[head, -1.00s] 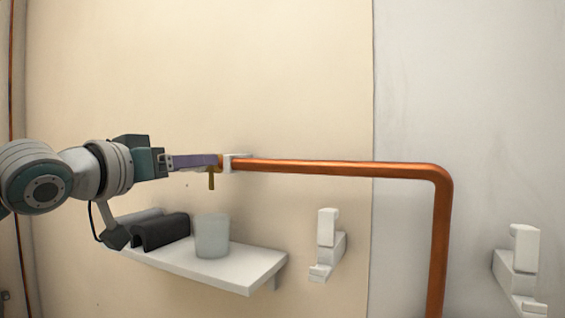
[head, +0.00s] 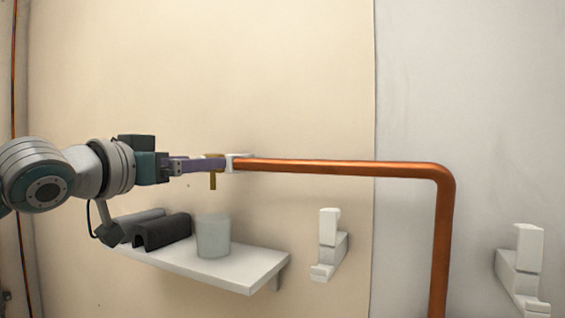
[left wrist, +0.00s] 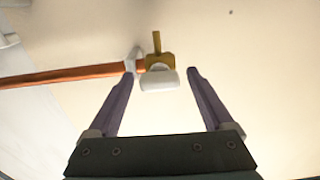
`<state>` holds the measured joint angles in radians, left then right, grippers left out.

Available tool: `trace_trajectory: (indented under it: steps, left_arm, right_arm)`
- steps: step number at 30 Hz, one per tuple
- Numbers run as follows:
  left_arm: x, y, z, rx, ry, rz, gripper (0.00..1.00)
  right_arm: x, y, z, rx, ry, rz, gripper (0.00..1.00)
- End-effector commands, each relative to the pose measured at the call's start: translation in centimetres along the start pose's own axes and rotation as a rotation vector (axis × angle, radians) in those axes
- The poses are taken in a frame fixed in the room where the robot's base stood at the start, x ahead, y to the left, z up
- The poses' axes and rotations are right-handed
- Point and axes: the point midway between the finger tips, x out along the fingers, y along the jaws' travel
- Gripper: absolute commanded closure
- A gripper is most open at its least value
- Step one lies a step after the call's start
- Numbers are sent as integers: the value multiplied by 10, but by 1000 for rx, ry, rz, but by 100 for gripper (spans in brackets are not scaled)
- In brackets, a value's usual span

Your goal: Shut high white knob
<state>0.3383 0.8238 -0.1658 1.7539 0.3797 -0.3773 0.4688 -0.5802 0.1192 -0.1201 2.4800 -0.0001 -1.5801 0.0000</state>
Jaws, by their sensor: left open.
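The white knob (left wrist: 159,79) sits on a brass valve (left wrist: 158,62) at the end of the copper pipe. In the left wrist view it lies between my left gripper's (left wrist: 160,74) two purple fingertips, with a gap on each side. Whether it is at or just beyond the tips in depth I cannot tell. In the head view my open left gripper (head: 222,164) is level with the brass valve (head: 213,182), whose outlet hangs down. The knob is hidden there behind the fingers. My right gripper is not in view.
The copper pipe (head: 330,168) runs right from a white clip (head: 236,162), then bends down. Below is a white shelf (head: 240,273) with a pale cup (head: 213,237) and dark curved pieces (head: 163,231). White wall brackets (head: 328,243) (head: 520,262) stand to the right.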

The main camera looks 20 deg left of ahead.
Motion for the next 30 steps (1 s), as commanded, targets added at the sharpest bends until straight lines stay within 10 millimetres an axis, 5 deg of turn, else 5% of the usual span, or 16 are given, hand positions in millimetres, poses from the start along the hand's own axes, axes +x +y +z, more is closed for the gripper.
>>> trace_trajectory:
  steps: [5, 18, 30]
  left_arm:
    - [-10, -1, 4, -1, 0, 0, 15]
    - [-81, 0, 6, 2, -2, 1, 15]
    - [-100, 0, 0, 1, 0, 1, 15]
  right_arm:
    - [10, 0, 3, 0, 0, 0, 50]
    - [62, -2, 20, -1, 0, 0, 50]
    - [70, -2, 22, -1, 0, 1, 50]
